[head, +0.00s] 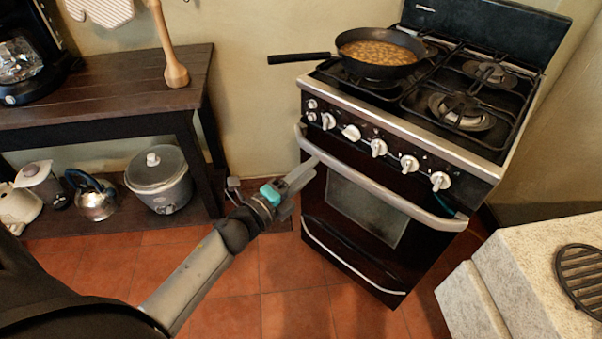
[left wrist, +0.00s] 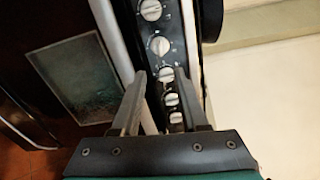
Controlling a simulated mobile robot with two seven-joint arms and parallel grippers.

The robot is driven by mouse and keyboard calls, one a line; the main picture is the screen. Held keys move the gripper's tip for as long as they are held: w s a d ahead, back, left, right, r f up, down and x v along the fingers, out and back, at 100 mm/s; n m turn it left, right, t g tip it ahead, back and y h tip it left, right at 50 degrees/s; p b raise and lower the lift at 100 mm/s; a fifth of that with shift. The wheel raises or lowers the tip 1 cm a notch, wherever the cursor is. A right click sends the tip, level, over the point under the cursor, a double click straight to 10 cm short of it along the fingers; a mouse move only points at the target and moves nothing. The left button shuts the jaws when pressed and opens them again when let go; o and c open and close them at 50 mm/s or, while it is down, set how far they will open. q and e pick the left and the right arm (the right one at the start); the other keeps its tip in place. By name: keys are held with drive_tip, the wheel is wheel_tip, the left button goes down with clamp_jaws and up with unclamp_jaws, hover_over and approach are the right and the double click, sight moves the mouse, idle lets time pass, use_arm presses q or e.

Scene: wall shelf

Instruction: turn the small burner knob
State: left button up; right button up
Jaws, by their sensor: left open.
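The stove (head: 390,205) has a row of pale knobs along its front panel, and I cannot tell which one is the small burner knob. In the head view the knobs run from the left knob (head: 328,121) through the middle knob (head: 378,147) to the right knob (head: 440,181). My left gripper (head: 305,172) is open and empty, in front of the stove's left side and below the panel. In the left wrist view, its fingers (left wrist: 160,76) frame a knob (left wrist: 166,74), with other knobs above and below it. No contact shows. My right gripper is not in view.
The oven door handle (head: 375,185) crosses the front just below the knobs, close to my left fingers. A wooden table (head: 120,85) stands left, a pale counter (head: 530,265) right.

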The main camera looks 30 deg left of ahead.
use_arm(q)
drive_tip(key=shift+v, duration=0.95)
clamp_jaws()
idle(1.1)
